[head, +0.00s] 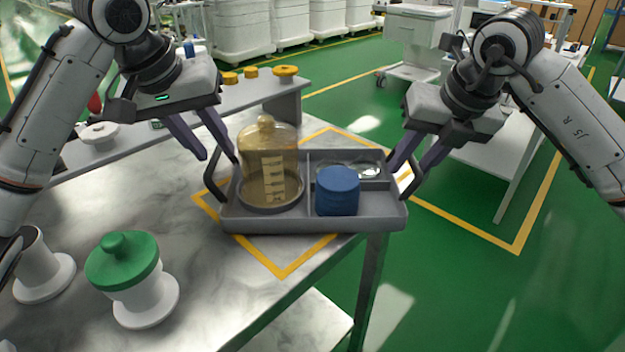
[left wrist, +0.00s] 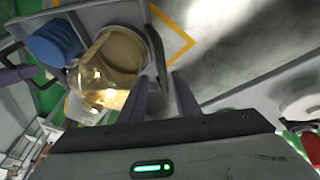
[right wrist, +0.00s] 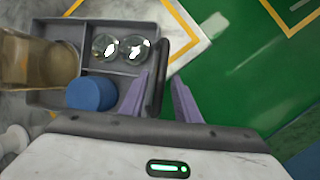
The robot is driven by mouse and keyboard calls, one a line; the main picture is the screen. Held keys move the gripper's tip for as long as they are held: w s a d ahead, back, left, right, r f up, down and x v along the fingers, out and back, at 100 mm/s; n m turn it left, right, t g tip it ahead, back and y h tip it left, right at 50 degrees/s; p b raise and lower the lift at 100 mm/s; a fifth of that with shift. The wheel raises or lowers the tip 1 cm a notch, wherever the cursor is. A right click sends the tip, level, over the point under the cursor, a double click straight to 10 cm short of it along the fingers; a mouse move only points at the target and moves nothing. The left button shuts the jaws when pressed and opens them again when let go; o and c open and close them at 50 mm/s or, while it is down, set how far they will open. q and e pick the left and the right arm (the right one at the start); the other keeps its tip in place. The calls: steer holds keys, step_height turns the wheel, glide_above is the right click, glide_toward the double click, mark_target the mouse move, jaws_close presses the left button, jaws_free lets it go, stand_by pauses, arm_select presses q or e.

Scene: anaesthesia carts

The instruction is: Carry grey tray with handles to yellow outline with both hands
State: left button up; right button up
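The grey tray with handles (head: 245,224) is level over the yellow outline (head: 262,262) at the table's corner. I cannot tell whether it rests on the tabletop. Its left compartment holds an amber glass jar (head: 268,150). Its right side holds a blue round container (head: 337,190) in front and two clear glass pieces (right wrist: 120,46) behind. My left gripper (head: 212,150) is at the left handle (left wrist: 156,45), fingers apart on either side of it. My right gripper (head: 410,160) is at the right handle (right wrist: 157,75), fingers apart, the handle nearer one finger.
The marble table (head: 210,290) holds a white pot with a green lid (head: 125,268) and other white pots at the left. A raised grey shelf (head: 245,92) with yellow lids stands behind. A white cart (head: 495,170) stands behind on the right. Green floor is open at right.

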arm_select(q)
step_height(320, 180, up, 6)
steer(key=shift+r, duration=0.35)
arm_select(e)
steer(key=shift+s+r, duration=0.1)
steer(key=shift+r, duration=0.25)
steer(key=v, duration=1.1)
steer(key=shift+s, duration=0.15)
steer(key=shift+d+r, duration=0.1)
steer(key=x, duration=1.2)
arm_select(q)
step_height(320, 180, down, 7)
steer(key=shift+r, duration=0.1)
